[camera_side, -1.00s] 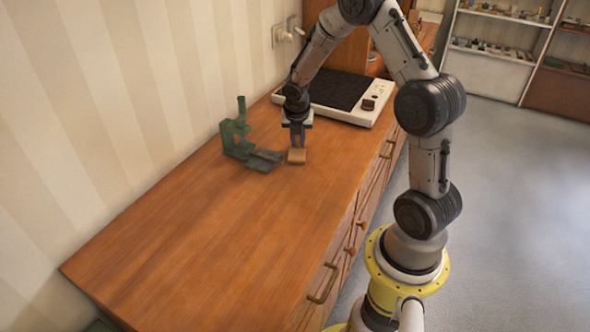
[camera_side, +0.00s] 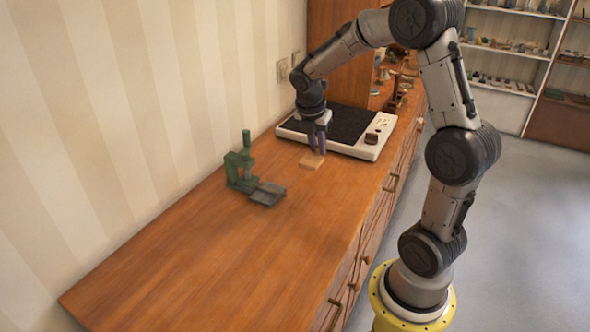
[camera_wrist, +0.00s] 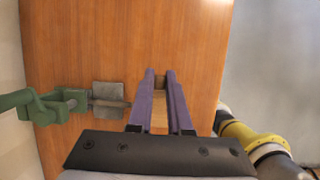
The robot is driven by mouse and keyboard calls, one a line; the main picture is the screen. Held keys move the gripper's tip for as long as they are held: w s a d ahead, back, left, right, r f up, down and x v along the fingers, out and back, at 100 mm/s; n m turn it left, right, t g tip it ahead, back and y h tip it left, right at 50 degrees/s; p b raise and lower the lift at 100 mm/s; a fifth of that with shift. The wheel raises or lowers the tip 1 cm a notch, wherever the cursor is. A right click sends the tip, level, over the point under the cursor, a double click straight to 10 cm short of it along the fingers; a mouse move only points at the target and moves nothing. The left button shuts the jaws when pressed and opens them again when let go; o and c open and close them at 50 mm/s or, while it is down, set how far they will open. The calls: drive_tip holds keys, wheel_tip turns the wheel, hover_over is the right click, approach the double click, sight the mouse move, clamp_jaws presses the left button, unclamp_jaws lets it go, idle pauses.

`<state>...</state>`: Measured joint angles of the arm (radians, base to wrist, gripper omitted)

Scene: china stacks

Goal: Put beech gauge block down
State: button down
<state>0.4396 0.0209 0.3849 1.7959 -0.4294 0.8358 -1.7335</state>
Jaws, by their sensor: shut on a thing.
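The beech gauge block (camera_side: 312,161) is a small flat pale-wood piece at the tips of my gripper (camera_side: 317,151). It is low at the wooden counter; I cannot tell whether it touches the surface. My gripper is shut on it, its two purple-grey fingers pointing down. In the wrist view my gripper (camera_wrist: 160,74) shows its fingers running away from the camera. A small part of the block (camera_wrist: 160,82) shows between the fingertips, and the rest is hard to make out.
A green stand with a grey plate (camera_side: 266,193) stands on the counter left of the block; it also shows in the wrist view (camera_wrist: 50,104). A white-framed dark panel (camera_side: 348,127) lies just behind. The near counter (camera_side: 220,260) is clear.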

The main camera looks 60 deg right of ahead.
drive_tip(key=w+d+f, duration=0.3)
drive_tip(key=w+d, duration=0.1)
drive_tip(key=w, duration=0.1)
hover_over(300, 170)
drive_tip(key=a, duration=0.2)
drive_tip(key=f, duration=0.5)
drive_tip(key=shift+s+d+f, duration=0.1)
drive_tip(key=shift+d+f, duration=0.05)
drive_tip(key=shift+d, duration=0.1)
drive_tip(key=shift+f, duration=1.7)
drive_tip(key=shift+f, duration=0.15)
drive_tip(key=c, duration=0.8)
unclamp_jaws()
drive_tip(key=shift+c, duration=0.2)
